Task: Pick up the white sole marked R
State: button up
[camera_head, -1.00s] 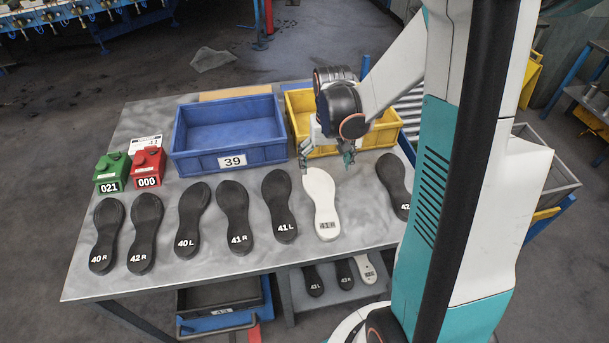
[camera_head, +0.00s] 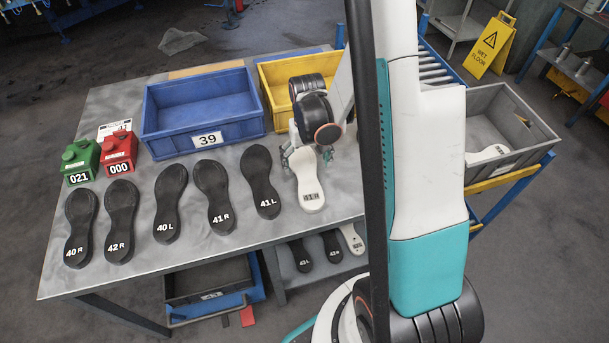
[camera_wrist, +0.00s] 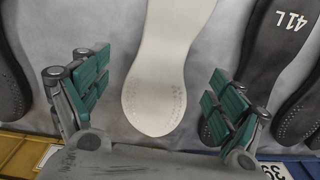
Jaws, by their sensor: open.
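The white sole (camera_head: 309,182) lies flat on the grey table, right of the black sole marked 41 L (camera_head: 261,182). A dark marking shows on its near end; the letter is too small to read surely. My gripper (camera_head: 307,158) is open at the sole's far end. In the wrist view the white sole (camera_wrist: 160,85) runs between my two spread green-padded fingers (camera_wrist: 155,110), with a gap on each side. The fingers do not visibly touch it. My wrist hides part of the view behind the sole's far end.
A blue crate marked 39 (camera_head: 207,140) and a yellow crate (camera_head: 277,100) stand behind. Green (camera_head: 80,163) and red (camera_head: 118,153) counters sit at the left. A grey bin (camera_head: 540,140) is at the right.

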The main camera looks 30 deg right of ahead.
aim_at(306, 172)
notch_tip(306, 172, down, 4)
jog(key=shift+r+b, duration=0.1)
jog(key=shift+b, duration=0.5)
jog(key=shift+a+r, duration=0.1)
jog(key=c, duration=1.3)
jog(key=shift+r, duration=0.1)
